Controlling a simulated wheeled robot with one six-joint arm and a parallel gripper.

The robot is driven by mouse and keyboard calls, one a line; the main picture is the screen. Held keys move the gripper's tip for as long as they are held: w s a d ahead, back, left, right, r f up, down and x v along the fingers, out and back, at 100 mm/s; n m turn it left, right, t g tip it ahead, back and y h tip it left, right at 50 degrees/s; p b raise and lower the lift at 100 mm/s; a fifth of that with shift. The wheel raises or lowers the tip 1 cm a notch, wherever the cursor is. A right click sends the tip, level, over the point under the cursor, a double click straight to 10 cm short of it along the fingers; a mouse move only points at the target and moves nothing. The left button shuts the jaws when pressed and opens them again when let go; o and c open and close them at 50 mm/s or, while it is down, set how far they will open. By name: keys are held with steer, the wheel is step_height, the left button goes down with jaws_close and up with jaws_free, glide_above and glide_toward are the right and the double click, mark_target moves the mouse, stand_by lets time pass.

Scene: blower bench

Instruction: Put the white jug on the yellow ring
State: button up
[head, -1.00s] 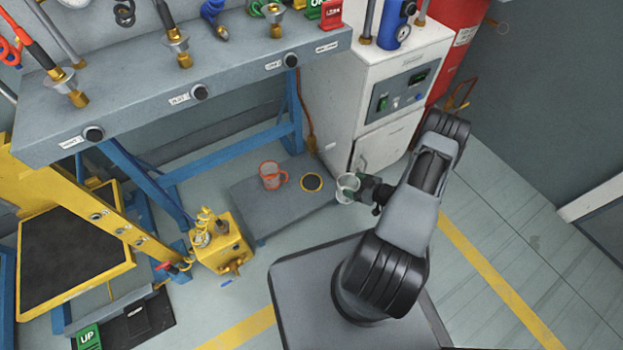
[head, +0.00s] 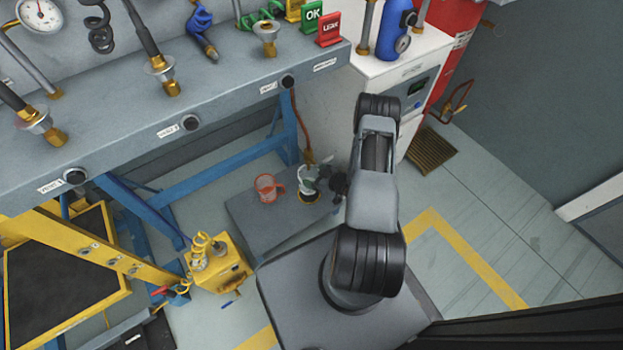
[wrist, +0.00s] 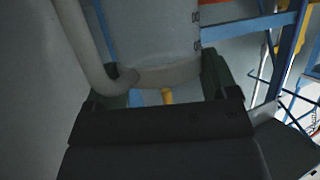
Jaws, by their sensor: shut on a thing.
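The white jug (head: 306,175) is between the fingers of my gripper (head: 320,179). In the wrist view the jug (wrist: 150,40) fills the upper middle, its handle at the left, with a dark finger on either side. The yellow ring (head: 308,198) lies on the low grey platform. The jug covers the ring's far part in the head view, and the near edge shows below it. I cannot tell whether the jug touches the ring or is above it.
An orange-red jug (head: 266,188) stands on the low grey platform (head: 246,222), close to the left of the ring. The workbench (head: 130,135) overhangs behind, with blue legs. A yellow box (head: 216,262) is at the platform's left.

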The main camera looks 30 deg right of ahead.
steer(key=shift+f+b, duration=1.05)
steer(key=shift+f, duration=0.55)
steer(key=shift+f+b, duration=0.55)
steer(key=shift+f, duration=0.05)
steer(key=o, duration=1.1)
